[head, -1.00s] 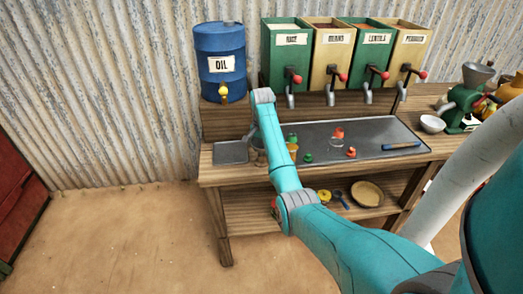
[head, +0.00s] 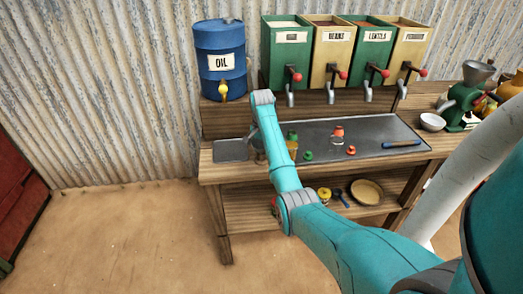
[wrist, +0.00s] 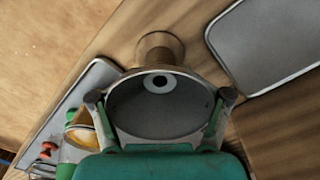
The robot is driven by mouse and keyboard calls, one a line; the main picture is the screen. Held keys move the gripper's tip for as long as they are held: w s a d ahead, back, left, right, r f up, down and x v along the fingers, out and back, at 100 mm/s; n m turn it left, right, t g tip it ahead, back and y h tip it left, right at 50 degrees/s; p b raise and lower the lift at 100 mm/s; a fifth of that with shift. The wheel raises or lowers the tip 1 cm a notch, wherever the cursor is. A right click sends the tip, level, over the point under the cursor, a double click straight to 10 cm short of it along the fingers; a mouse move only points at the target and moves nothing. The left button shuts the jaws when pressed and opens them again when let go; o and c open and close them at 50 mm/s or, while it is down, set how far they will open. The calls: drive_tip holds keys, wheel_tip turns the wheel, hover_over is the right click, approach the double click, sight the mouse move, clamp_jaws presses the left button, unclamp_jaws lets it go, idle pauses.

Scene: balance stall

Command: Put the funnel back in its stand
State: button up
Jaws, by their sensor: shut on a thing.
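In the wrist view, my gripper (wrist: 160,98) is shut on the grey metal funnel (wrist: 165,122), with one finger at each side of its wide rim. I look down into its mouth, where a pale ring surrounds a dark hole. A round brown wooden piece (wrist: 158,44), which looks like the stand, shows just beyond the far rim. The funnel hides part of it, so I cannot tell whether they touch.
A grey tray (head: 375,131) holds jars, small lids and a blue-handled tool (head: 401,145). A jar with yellow contents (wrist: 84,135) stands left of the funnel. A bare metal plate (wrist: 265,42) lies to the right. The oil drum (head: 220,85) stands above on the shelf.

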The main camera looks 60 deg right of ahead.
drive_tip(key=o, duration=1.7)
